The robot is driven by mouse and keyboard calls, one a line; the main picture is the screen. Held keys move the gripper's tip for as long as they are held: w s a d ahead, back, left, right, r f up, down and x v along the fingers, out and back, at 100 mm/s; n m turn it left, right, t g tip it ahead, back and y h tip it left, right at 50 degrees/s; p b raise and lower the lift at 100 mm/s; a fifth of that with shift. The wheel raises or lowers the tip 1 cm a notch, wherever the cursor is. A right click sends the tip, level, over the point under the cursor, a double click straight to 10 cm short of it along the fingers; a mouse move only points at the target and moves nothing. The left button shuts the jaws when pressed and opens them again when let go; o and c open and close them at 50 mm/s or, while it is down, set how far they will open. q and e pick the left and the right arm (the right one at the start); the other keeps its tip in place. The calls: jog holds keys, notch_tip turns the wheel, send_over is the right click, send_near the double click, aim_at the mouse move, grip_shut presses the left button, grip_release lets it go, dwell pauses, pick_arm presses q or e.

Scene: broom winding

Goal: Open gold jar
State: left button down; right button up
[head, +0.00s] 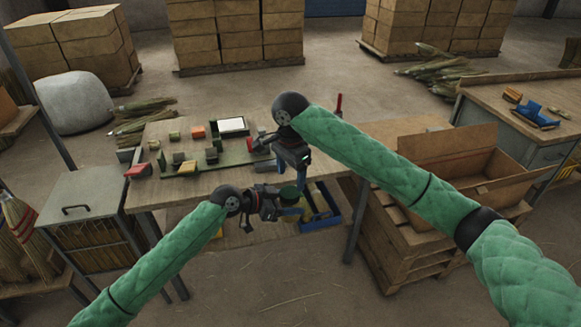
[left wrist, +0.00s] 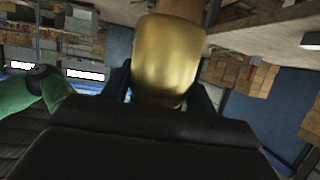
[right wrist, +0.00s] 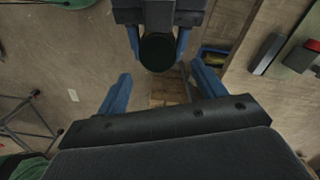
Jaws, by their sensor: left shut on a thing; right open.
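The gold jar (left wrist: 168,62) fills the upper middle of the left wrist view, between the two fingers of my left gripper (left wrist: 168,95). My left gripper is shut on it, and it also shows low in the head view (head: 292,205). The jar's dark green round lid (right wrist: 159,52) shows from above in the right wrist view, and in the head view (head: 289,193). My right gripper (right wrist: 160,85) is open and empty. Its blue fingers (head: 301,178) point down close above the jar in the head view. The jar's body is mostly hidden there.
A blue bin (head: 322,212) with yellow inside sits below the jar. An open cardboard box (head: 450,165) stands on pallets at the right. A grey cabinet (head: 82,190) stands at the left.

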aim_at(289, 191)
jog(key=shift+f, duration=2.8)
jog(key=c, duration=1)
jog(key=n, duration=0.6)
jog(key=shift+w+a+r+n, duration=0.15)
jog(key=shift+n, duration=0.25)
jog(key=o, duration=1.1)
